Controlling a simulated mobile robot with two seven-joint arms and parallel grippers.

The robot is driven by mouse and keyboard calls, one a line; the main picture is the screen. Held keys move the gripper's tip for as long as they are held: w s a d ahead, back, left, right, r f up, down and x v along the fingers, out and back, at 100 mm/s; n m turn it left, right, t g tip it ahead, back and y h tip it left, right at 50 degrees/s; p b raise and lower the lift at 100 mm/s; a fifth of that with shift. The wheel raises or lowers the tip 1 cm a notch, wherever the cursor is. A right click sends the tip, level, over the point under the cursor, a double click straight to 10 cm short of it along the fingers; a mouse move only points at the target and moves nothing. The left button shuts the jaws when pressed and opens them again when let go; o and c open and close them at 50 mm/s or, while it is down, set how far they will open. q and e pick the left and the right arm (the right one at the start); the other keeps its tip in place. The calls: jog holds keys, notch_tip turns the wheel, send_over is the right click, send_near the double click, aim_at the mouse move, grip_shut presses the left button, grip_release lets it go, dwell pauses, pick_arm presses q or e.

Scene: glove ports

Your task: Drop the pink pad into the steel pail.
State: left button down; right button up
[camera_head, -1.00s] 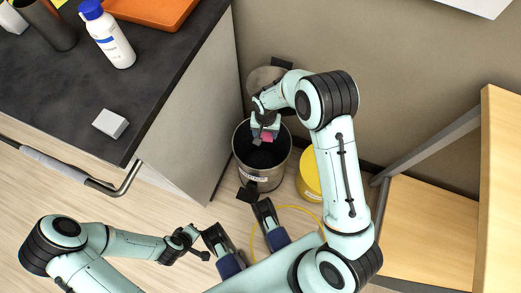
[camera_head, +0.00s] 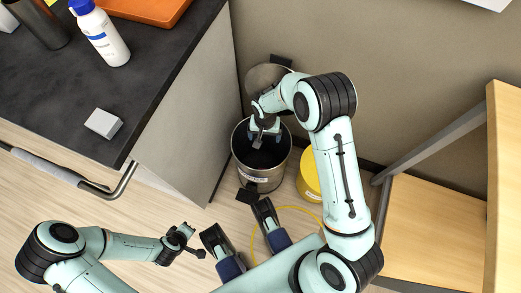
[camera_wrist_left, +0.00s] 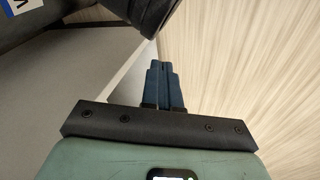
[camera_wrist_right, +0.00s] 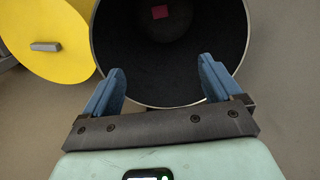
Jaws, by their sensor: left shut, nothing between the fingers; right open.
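The pink pad (camera_wrist_right: 160,12) lies deep inside the steel pail in the right wrist view, small against the dark interior. The steel pail (camera_head: 262,172) stands on the floor against the side of the counter, its mouth facing up; its rim also shows in the right wrist view (camera_wrist_right: 246,50). My right gripper (camera_head: 263,135) is over the pail's mouth, open and empty; its blue fingers (camera_wrist_right: 163,88) are spread apart in the right wrist view. My left gripper (camera_head: 200,252) is low at the front left, away from the pail; its blue fingers (camera_wrist_left: 164,82) are shut together with nothing between them.
A yellow bin (camera_head: 309,182) stands right of the pail. A steel lid (camera_head: 268,76) is raised behind it. The dark counter (camera_head: 60,110) at left carries a white bottle (camera_head: 104,38), a grey block (camera_head: 103,123) and an orange tray (camera_head: 150,8). A wooden shelf (camera_head: 430,230) stands at right.

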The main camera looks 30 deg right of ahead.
pick_arm(q)
jog(key=s+d+r+g+h+p, duration=0.1)
jog(key=s+d+r+p, duration=0.2)
jog(key=s+r, duration=0.1)
jog(key=shift+s+g+p, duration=0.35)
jog(key=shift+s+g, duration=0.05)
jog(key=shift+s, duration=0.5)
pick_arm(e)
notch_tip(320, 180, up, 13)
jog(key=shift+r, duration=0.2)
jog(key=shift+f, duration=0.15)
